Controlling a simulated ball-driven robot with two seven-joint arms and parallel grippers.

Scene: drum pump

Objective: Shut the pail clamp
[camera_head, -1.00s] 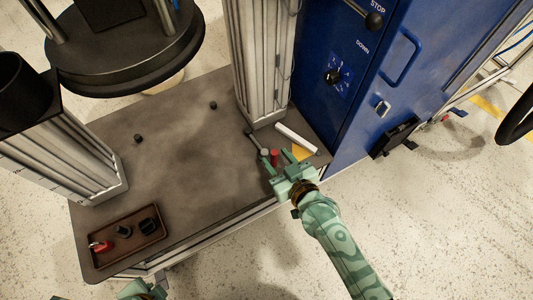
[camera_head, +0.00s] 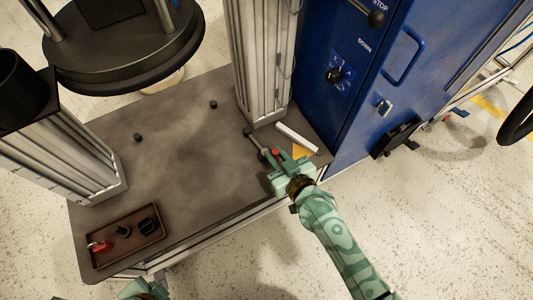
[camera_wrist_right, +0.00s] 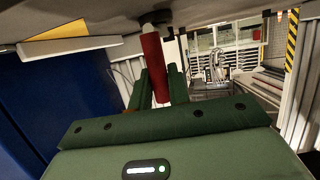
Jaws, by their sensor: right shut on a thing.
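The pail clamp has a dark rod (camera_head: 255,141) lying over the near right part of the grey bed, beside the foot of the right column. Its red grip (camera_head: 275,152) shows at my right gripper (camera_head: 277,158). In the right wrist view the red grip (camera_wrist_right: 154,66) stands between my two green fingers (camera_wrist_right: 158,82), which are closed on it. Its top meets a small grey and dark joint (camera_wrist_right: 156,18). The lower end of the grip is tucked between the fingers. A green part of my left arm (camera_head: 140,289) shows at the bottom edge; its jaws cannot be made out.
A white bar (camera_head: 297,138) and a yellow label (camera_head: 302,151) lie right of the clamp. The blue cabinet (camera_head: 350,110) stands close on the right. A brown tray (camera_head: 125,238) with small parts is at the near left. The middle of the bed is clear.

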